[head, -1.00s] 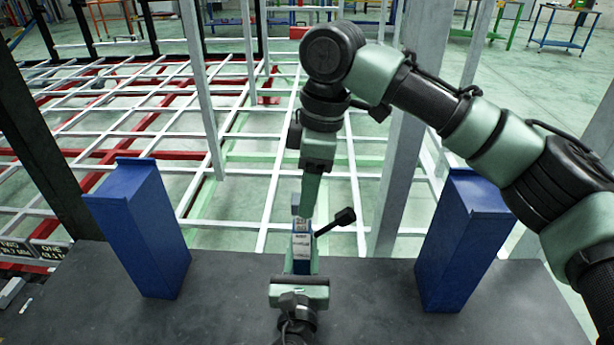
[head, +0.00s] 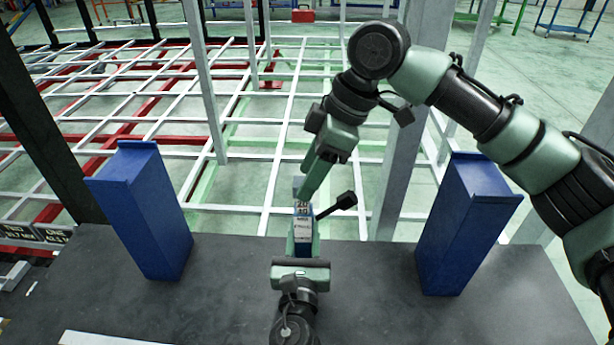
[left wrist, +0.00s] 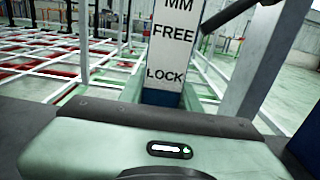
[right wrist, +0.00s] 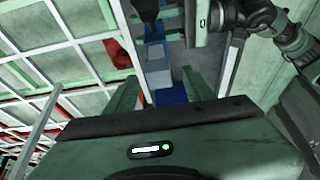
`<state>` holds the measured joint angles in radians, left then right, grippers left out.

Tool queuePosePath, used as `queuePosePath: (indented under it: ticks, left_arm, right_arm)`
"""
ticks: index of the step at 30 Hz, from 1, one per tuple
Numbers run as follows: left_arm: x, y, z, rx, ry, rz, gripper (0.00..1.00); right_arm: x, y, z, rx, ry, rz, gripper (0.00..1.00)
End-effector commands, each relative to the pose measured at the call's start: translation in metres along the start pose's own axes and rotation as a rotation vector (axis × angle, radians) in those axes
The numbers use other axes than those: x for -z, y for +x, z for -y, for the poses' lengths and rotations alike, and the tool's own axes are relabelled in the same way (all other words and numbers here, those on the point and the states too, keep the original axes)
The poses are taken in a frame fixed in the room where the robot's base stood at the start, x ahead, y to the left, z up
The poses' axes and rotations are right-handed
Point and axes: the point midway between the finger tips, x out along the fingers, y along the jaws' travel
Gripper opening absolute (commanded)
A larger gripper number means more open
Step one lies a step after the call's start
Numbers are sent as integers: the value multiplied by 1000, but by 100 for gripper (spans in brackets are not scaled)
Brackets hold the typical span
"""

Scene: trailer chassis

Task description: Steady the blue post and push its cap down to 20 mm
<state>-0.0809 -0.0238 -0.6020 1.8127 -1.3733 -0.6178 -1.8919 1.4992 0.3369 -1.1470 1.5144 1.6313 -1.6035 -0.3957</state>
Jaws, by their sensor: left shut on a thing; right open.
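The blue post (head: 303,250) stands upright at the middle of the dark bench, with a white printed label (head: 302,228) on its front. The label also shows in the left wrist view (left wrist: 172,45), reading MM, FREE, LOCK. My left gripper (head: 302,246) is shut around the post's lower part. A pale grey-blue cap (head: 298,184) shows at the top, partly hidden by my right gripper (head: 308,188). The right gripper is open and tilted, its fingertips close to the cap; contact cannot be told. In the right wrist view a pale block (right wrist: 160,72) lies between the open fingers (right wrist: 162,95).
A black-knobbed lever (head: 345,201) sticks out right of the post. Tall blue blocks stand on the bench at left (head: 145,215) and right (head: 465,225). Grey uprights (head: 408,120) and a white chassis grid lie behind. The bench (head: 225,290) is bare around the post.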

Motion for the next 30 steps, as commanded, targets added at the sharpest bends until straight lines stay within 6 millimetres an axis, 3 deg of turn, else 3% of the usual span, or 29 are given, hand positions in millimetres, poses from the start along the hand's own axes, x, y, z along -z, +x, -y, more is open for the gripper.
queuePosePath:
  ticks: [1, 13, 14, 19, 30]
  left_arm:
    - [10, -2, -2, -5, 5, -18, 0]
    - [10, -2, -3, -5, 5, -18, 0]
    - [10, -2, -3, -5, 5, -18, 0]
    - [10, -2, -3, -6, 5, -19, 0]
    - [10, -1, -3, -7, 4, -19, 0]
  right_arm:
    - [0, 6, 0, 1, 0, 0, 53]
    - [0, 14, 0, 0, -1, 0, 53]
    - [0, 14, 0, 0, -1, 0, 47]
    - [0, 14, 0, 1, -1, 0, 0]
    - [0, 14, 2, 4, -2, 0, 0]
